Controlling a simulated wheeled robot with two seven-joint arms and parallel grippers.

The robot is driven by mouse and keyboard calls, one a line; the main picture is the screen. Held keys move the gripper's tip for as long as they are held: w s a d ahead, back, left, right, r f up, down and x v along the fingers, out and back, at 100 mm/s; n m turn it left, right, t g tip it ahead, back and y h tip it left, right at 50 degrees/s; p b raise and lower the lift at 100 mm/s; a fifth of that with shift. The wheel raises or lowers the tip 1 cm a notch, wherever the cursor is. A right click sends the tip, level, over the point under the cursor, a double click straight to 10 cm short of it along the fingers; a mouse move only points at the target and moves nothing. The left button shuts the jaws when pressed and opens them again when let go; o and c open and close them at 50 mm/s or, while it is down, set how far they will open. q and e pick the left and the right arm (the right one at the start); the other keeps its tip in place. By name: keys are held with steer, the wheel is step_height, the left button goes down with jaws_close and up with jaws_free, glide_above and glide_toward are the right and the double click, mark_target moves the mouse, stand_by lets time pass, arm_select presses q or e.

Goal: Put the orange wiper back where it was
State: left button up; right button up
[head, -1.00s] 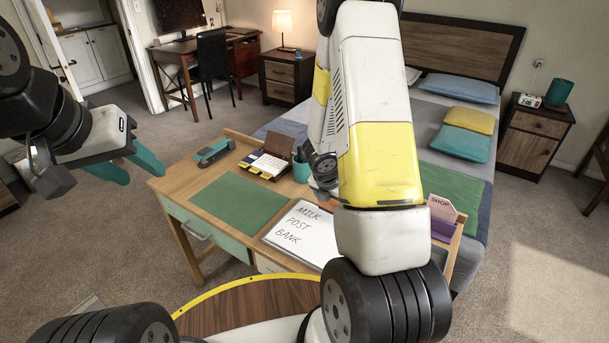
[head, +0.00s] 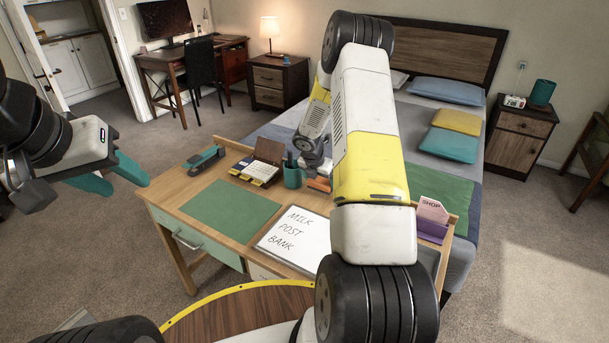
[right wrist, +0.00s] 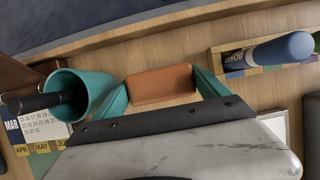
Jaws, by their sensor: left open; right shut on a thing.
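The orange wiper (right wrist: 162,86) is a plain block between the two teal fingers of my right gripper (right wrist: 161,77), which is shut on it. In the head view the wiper (head: 318,184) shows as a small orange patch behind the whiteboard, partly hidden by my right arm. I cannot tell whether it touches the desk. The whiteboard (head: 297,238) reads MILK, POST, BANK. A holder marked BOARD (right wrist: 236,58) with a blue-ended cylinder (right wrist: 284,48) is right of the wiper in the wrist view. My left gripper (head: 118,180) is open and empty, left of the desk.
A teal pen cup (right wrist: 88,88) with dark pens stands close left of the wiper. A calendar (head: 258,170), a stapler-like item (head: 203,160), a green mat (head: 230,214) and a purple SHOP card holder (head: 432,230) are on the desk. The mat is clear.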

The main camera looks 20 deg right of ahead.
mark_target(320, 188)
steer(key=shift+w+f, duration=0.1)
steer(key=shift+w, duration=0.1)
steer(key=shift+f, duration=1.65)
steer(key=o, duration=1.5)
steer(key=shift+f, duration=0.15)
steer(key=shift+c, duration=0.2)
